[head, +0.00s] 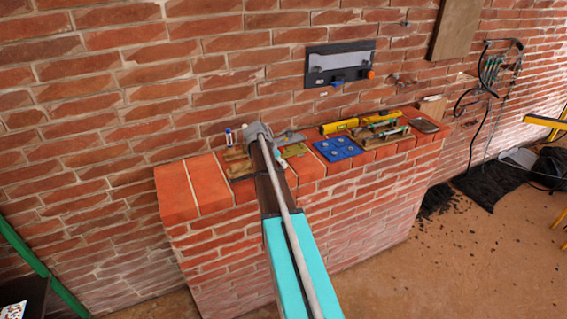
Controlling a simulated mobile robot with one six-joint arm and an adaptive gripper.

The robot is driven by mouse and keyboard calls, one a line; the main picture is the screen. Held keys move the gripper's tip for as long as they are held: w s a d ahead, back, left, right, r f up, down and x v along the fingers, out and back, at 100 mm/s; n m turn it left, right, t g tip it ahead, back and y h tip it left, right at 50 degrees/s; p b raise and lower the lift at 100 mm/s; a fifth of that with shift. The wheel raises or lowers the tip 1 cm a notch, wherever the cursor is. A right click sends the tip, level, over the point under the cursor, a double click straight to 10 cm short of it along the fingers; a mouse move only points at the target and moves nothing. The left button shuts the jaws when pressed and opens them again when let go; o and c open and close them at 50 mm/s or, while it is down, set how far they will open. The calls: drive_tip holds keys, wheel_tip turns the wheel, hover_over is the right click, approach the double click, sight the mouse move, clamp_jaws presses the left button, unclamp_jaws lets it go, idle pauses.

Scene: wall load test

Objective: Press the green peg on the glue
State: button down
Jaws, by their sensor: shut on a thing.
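My arm reaches from the bottom of the head view up to the brick ledge (180,199) and ends in a rounded grey joint above it. The fingers of my gripper are hidden beyond that joint. I cannot make out a green peg or what it touches. A dark-framed panel (314,76) with a pale middle is on the brick wall above the ledge. An orange piece (370,74) sits at its lower right, and a small blue piece (337,84) at its lower edge. I cannot pick out the glue for sure.
On the ledge are a blue tray (337,149) with round marks, a yellow level (340,126), a tool with green parts (390,132) and small bottles (229,136). A wooden board (455,30) and dark cables (487,75) are on the wall. The ledge's left end is bare.

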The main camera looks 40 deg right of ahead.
idle(0.4)
drive_tip(key=c, duration=0.6)
unclamp_jaws()
drive_tip(key=shift+o, duration=0.2)
drive_tip(key=shift+o, duration=1.2)
drive_tip(key=shift+r, duration=0.1)
drive_tip(key=shift+r+p, duration=2.9)
drive_tip(key=shift+p, duration=0.1)
